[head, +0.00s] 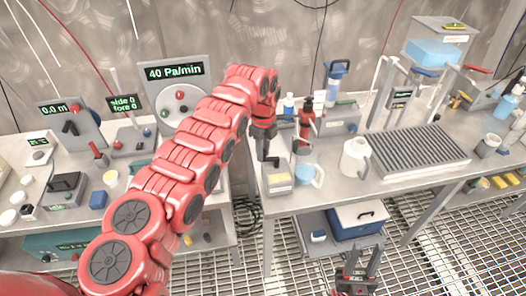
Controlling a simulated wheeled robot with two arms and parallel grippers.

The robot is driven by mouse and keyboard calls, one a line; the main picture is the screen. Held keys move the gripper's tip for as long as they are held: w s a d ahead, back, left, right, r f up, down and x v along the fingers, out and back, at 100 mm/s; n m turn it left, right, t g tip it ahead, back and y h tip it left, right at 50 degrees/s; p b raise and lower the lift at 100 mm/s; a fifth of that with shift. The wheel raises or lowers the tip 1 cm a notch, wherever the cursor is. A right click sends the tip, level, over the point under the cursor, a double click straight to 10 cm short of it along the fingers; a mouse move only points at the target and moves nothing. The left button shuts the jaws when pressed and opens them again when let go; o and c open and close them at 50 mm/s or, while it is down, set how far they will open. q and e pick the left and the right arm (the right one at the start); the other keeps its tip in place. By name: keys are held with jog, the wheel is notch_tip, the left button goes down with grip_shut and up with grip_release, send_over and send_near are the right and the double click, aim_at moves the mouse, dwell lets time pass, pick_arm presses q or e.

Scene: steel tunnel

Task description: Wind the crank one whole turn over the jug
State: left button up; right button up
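A white jug (355,159) stands right of the clear jug, beside a ribbed grey rack (420,148). A red bottle (306,120) stands behind. A gauge panel (178,90) reads 40 Pa/min. A blue-and-white cooler (357,218) sits under the bench, above the grated floor.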

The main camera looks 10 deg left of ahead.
pick_arm(q)
jog(key=o, duration=0.4)
jog(key=shift+r, duration=0.15)
notch_tip(320, 180, up, 9)
jog(key=shift+d+r+b, duration=0.1)
jog(key=shift+d+b, duration=0.05)
jog(key=shift+b, duration=0.55)
notch_tip(320, 180, up, 8)
jog(key=p, duration=0.6)
